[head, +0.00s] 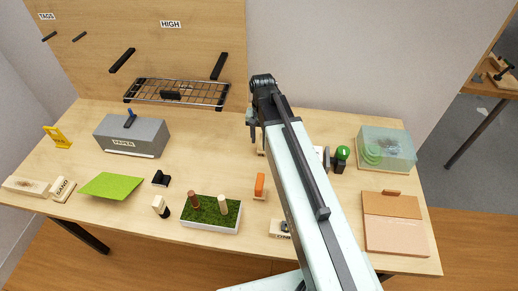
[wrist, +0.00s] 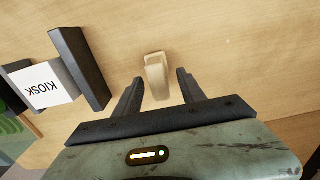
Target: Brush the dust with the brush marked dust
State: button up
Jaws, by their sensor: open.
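My gripper (wrist: 160,82) is open, with its two dark fingers apart. A pale beige block-like piece (wrist: 156,75) shows in the gap between the fingers, apart from both; I cannot tell whether it is a brush. In the head view my gripper (head: 253,118) is over the back middle of the table, partly hidden by my arm. I cannot make out a brush marked dust or the dust itself. A small pale piece with a dark end (head: 159,206) stands left of the grass tray. A small labelled block (head: 280,228) is beside my arm; its word is unclear.
The table holds a grass tray (head: 208,228) with pegs, an orange piece (head: 260,186), a PAPER box (head: 150,135), a green sheet (head: 111,186) and a clear bin (head: 395,145). A wire shelf (head: 200,93) hangs behind.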

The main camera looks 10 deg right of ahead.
grip_shut()
jog(key=shift+r, duration=0.1)
notch_tip(320, 180, up, 6)
jog(key=p, duration=0.6)
jog(key=shift+s, duration=0.15)
